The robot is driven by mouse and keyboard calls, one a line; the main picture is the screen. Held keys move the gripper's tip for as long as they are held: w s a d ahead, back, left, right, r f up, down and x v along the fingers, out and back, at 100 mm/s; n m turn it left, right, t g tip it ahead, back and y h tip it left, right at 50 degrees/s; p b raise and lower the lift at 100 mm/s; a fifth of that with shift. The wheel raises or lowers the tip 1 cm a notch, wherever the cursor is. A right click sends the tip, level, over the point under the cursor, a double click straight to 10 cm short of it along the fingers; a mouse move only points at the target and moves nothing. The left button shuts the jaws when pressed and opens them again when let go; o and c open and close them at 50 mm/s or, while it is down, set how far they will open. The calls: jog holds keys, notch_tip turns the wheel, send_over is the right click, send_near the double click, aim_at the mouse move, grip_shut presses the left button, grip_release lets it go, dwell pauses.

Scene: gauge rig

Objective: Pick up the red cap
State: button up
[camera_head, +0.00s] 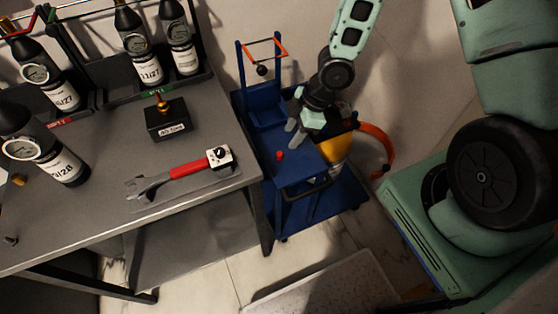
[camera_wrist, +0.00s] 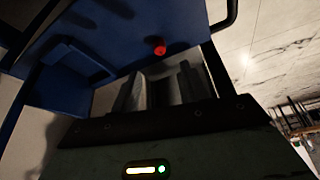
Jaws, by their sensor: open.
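The red cap (camera_head: 280,155) is a small red piece on the flat top of the blue cart (camera_head: 300,172). In the wrist view the red cap (camera_wrist: 160,50) shows just beyond the fingertips, on the blue surface. My gripper (camera_head: 292,132) is open and empty, above the cart and a little beyond the cap in the head view. In the wrist view the two grey fingers of my gripper (camera_wrist: 163,80) stand apart with nothing between them. The cap is apart from the fingers.
A grey table (camera_head: 100,215) at left holds a red-handled wrench (camera_head: 185,170), a black box with a brass fitting (camera_head: 168,118) and several labelled bottles. A yellow cylinder (camera_head: 337,150) and an orange curved piece (camera_head: 385,145) are right of the cap. The cart has a raised blue bin (camera_head: 265,105).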

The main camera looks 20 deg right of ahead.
aim_at(279, 153)
jog(key=b+x, duration=0.1)
jog(key=x, duration=0.7)
jog(key=shift+f, duration=0.15)
grip_shut()
